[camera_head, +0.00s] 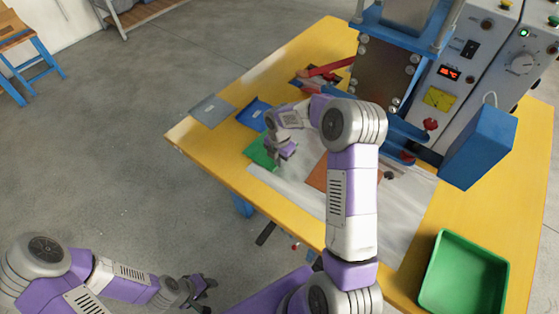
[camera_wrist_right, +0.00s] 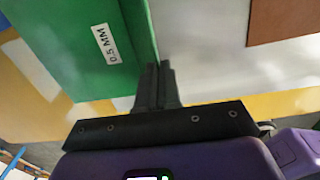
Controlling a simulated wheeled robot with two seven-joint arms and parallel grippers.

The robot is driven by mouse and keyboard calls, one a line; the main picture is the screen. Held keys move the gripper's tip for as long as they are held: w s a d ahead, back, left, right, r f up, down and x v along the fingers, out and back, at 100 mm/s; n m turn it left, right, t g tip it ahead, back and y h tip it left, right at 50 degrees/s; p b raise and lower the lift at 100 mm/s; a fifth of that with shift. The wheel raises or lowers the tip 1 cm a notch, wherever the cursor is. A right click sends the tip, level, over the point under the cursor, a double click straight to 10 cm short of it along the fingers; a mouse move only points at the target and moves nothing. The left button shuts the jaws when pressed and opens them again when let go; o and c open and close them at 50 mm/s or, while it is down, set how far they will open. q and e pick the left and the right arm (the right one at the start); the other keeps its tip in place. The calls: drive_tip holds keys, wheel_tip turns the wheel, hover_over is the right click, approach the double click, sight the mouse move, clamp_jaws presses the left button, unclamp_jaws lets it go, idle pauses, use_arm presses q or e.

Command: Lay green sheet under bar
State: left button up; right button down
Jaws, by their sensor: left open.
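The green sheet (camera_head: 262,153) lies near the table's left front edge. The right wrist view shows the same sheet (camera_wrist_right: 60,50) with a white "0.5 MM" label and a darker strip along its right side. My right gripper (camera_head: 283,152) is at the sheet's right side. In the right wrist view its fingers (camera_wrist_right: 158,72) are close together on that darker strip. A blue bar (camera_head: 405,132) runs low across the front of the press, partly hidden by my right arm. My left gripper (camera_head: 203,287) is open and empty, away from the table over the floor.
A blue sheet (camera_head: 253,113) and a grey sheet (camera_head: 212,110) lie beyond the green one. An orange-brown sheet (camera_head: 318,177) lies on the pale mat (camera_head: 405,215), right of the gripper. A green tray (camera_head: 464,275) stands front right. The control box (camera_head: 470,75) stands at the back.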

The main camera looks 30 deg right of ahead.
drive_tip(key=shift+r, duration=0.1)
drive_tip(key=shift+f, duration=0.4)
drive_tip(key=c, duration=1.8)
unclamp_jaws()
drive_tip(key=shift+f, duration=0.1)
drive_tip(key=o, duration=0.5)
drive_tip(key=shift+c, duration=0.2)
wheel_tip(320, 180, up, 13)
drive_tip(key=p, duration=0.3)
